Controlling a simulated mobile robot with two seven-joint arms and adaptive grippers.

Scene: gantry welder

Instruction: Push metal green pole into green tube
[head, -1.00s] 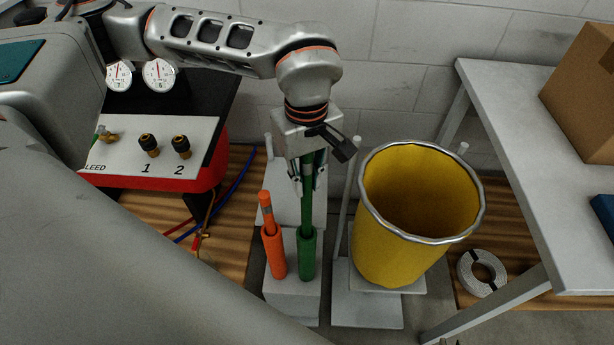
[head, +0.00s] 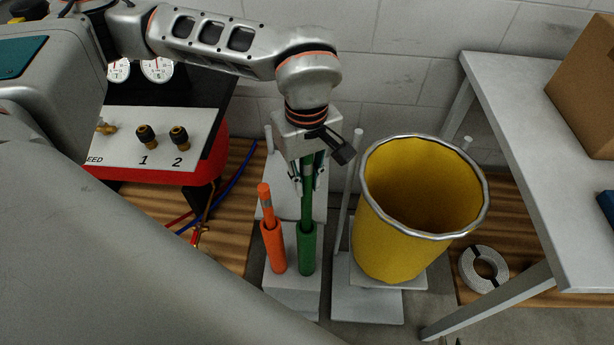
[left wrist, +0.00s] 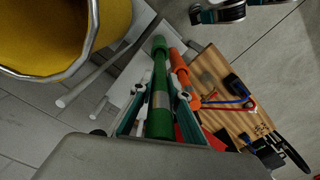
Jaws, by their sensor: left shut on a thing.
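The green pole (head: 307,208) stands upright with its lower end inside the mouth of the green tube (head: 307,252). A length of pole shows between the tube's rim and my fingers. My left gripper (head: 309,184) is shut on the pole from above, well over the tube. In the left wrist view the pole (left wrist: 160,122), with a grey band, lies between the two fingers, and the green tube (left wrist: 158,52) is beyond it. How deep the pole sits inside the tube is hidden.
An orange tube (head: 273,250) with an orange pole (head: 265,202) stands close left of the green tube. A yellow bin (head: 385,245) is close on the right. A panel with gauges and knobs (head: 150,150) is at left, a grey table (head: 520,150) at right.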

